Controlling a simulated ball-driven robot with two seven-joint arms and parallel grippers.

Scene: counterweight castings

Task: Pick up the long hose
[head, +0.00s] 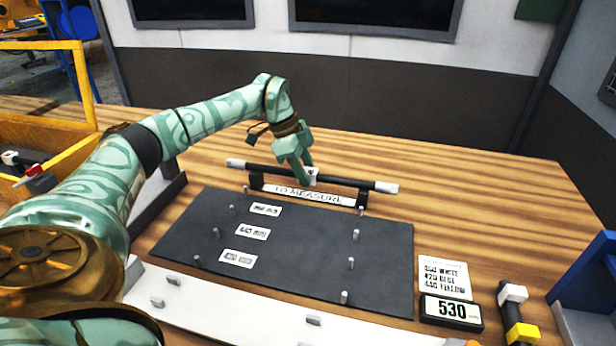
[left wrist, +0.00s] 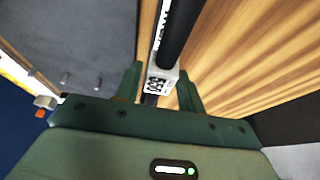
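The long hose (head: 345,181) is a black tube with white ends. It lies across a low rack with a "TO MEASURE" label (head: 312,195) behind the dark board. A white collar with dark printing sits around its middle and shows in the left wrist view (left wrist: 162,80). My left gripper (head: 306,174) is over the middle of the hose, pointing down. In the left wrist view its two fingers (left wrist: 160,85) stand apart on either side of the collar, with a narrow gap visible on the left. My right gripper is out of view.
A dark board (head: 310,250) with several grey pegs and white labels lies in front. A display reading 530 (head: 452,312), a printed card (head: 445,277) and a short black tube with a yellow band (head: 523,332) are at right. A wooden crate (head: 60,165) stands left.

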